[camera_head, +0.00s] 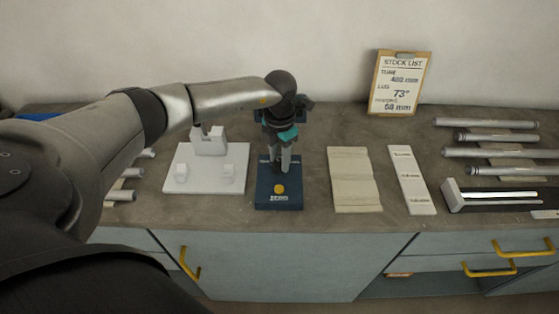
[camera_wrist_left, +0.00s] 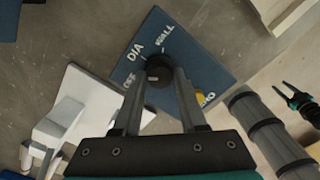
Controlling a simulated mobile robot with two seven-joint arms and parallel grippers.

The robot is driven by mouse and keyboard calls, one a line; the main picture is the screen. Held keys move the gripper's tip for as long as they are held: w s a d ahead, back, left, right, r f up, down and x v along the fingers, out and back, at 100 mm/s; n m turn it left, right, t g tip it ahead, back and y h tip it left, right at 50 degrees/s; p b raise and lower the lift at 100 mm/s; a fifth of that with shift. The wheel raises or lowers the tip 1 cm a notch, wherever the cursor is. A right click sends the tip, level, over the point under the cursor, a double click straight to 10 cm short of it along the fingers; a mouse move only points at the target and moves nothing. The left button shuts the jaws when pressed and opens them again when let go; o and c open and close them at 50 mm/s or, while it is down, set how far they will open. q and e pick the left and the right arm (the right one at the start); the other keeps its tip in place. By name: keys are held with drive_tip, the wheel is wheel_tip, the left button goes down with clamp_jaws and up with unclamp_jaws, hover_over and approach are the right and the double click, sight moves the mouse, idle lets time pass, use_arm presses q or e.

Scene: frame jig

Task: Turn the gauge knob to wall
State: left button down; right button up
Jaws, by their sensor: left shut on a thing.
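The gauge is a dark blue plate (camera_head: 264,195) on the bench with a yellow button near its front edge. In the left wrist view its plate (camera_wrist_left: 205,62) carries white lettering, with DIA and WALL readable and another label partly hidden. The dark round knob (camera_wrist_left: 159,70) sits between the fingertips of my left gripper (camera_head: 277,165), which is shut on it from above. Which label the knob points at, I cannot tell. My right gripper (camera_wrist_left: 287,88) shows small at the right of the left wrist view, its fingers apart and empty.
A white fixture (camera_head: 207,170) stands left of the gauge. A beige board (camera_head: 354,180) and a white strip (camera_head: 411,180) lie to its right. Several metal tubes (camera_head: 490,152) lie farther right. A stock list clipboard (camera_head: 401,83) leans on the wall.

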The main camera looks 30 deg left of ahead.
sight(280, 162)
use_arm(q)
drive_tip(key=m+b, duration=0.2)
drive_tip(key=m, duration=0.3)
drive_tip(key=shift+m+b, duration=0.35)
drive_tip(key=shift+m, duration=0.05)
drive_tip(key=m+b, duration=0.2)
drive_tip(key=m, duration=0.2)
drive_tip(key=m+b, duration=0.2)
drive_tip(key=m, duration=0.3)
drive_tip(key=m+b, duration=0.2)
drive_tip(key=m, duration=0.2)
drive_tip(key=shift+m, duration=0.3)
drive_tip(key=shift+c, duration=2.3)
unclamp_jaws()
wheel_tip(280, 162, up, 15)
drive_tip(key=shift+r, duration=0.15)
